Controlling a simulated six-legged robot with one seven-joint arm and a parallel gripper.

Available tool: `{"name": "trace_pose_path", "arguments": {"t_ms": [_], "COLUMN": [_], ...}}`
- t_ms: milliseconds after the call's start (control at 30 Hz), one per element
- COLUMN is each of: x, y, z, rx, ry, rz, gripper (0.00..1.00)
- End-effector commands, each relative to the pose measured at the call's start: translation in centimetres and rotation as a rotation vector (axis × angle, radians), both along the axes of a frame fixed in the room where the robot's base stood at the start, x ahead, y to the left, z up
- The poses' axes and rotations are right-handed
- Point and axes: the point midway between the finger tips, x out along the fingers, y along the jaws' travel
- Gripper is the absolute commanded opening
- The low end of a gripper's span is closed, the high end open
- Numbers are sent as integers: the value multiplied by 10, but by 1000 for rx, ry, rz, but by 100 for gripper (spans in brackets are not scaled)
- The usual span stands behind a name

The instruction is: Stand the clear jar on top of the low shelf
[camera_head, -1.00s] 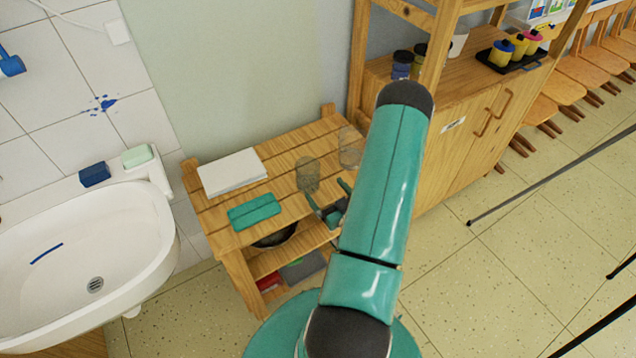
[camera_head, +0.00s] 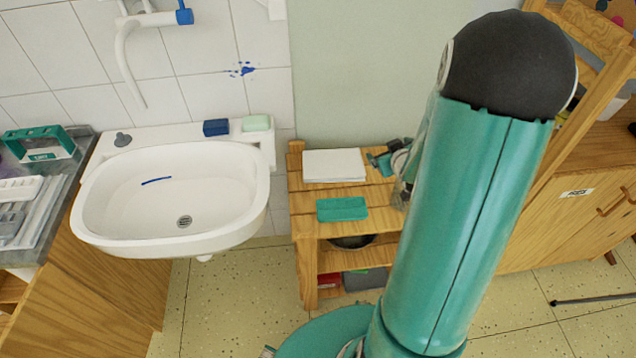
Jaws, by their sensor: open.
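The low shelf (camera_head: 307,228) is a slatted wooden unit standing against the wall, right of the sink. A clear jar (camera_head: 399,196) shows as a greyish see-through shape on the right part of its top, mostly hidden by my arm. Whether a second clear vessel stands behind my arm I cannot tell. My gripper (camera_head: 382,160) is open above the back right of the shelf top, beside the white paper and close to the jar. I cannot see whether it touches the jar.
A white paper stack (camera_head: 335,165) and a teal flat block (camera_head: 342,209) lie on the shelf top. A dark bowl (camera_head: 352,241) sits on the level below. The sink (camera_head: 170,195) is at left, a wooden cabinet (camera_head: 560,222) at right.

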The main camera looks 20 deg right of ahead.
Motion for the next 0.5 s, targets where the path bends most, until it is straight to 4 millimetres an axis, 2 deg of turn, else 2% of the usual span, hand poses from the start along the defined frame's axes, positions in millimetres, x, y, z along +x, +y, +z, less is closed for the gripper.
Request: {"name": "trace_pose_path", "arguments": {"t_ms": [33,133,267,367,500], "x": [6,8,1,-12,-39], "y": [13,38,75,107,156], "z": [21,52,89,116,147], "rx": [-8,-2,24,55,115], "ry": [20,72,134,179,244], "rz": [-1,-19,-40,-51,-52], "gripper": [91,91,91,91,91]}}
